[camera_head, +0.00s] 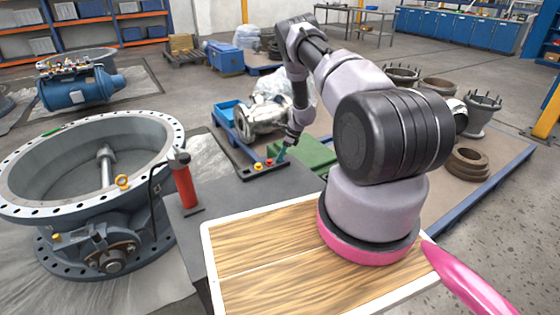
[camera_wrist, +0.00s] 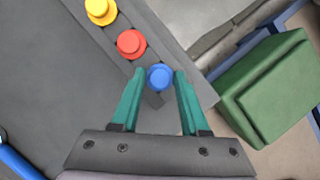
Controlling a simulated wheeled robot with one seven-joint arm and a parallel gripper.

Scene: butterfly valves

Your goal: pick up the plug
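Three round plugs stand in a row on a dark grey strip: a yellow plug (camera_wrist: 101,10), a red plug (camera_wrist: 131,43) and a blue plug (camera_wrist: 159,77). In the head view the yellow plug (camera_head: 258,167) and red plug (camera_head: 269,162) also show. My gripper (camera_wrist: 160,75) has its two teal fingers pointing down at the strip, one on each side of the blue plug. The fingertips are at or very near its sides; I cannot tell whether they press on it. The blue plug is in line with the others. Its underside is hidden.
A green block (camera_wrist: 272,85) lies just right of the strip. On the dark bench, a red cylinder (camera_head: 184,186) stands left of the plugs. A large flanged valve body (camera_head: 62,190) is at the left. A metal valve part (camera_head: 262,118) sits behind the strip.

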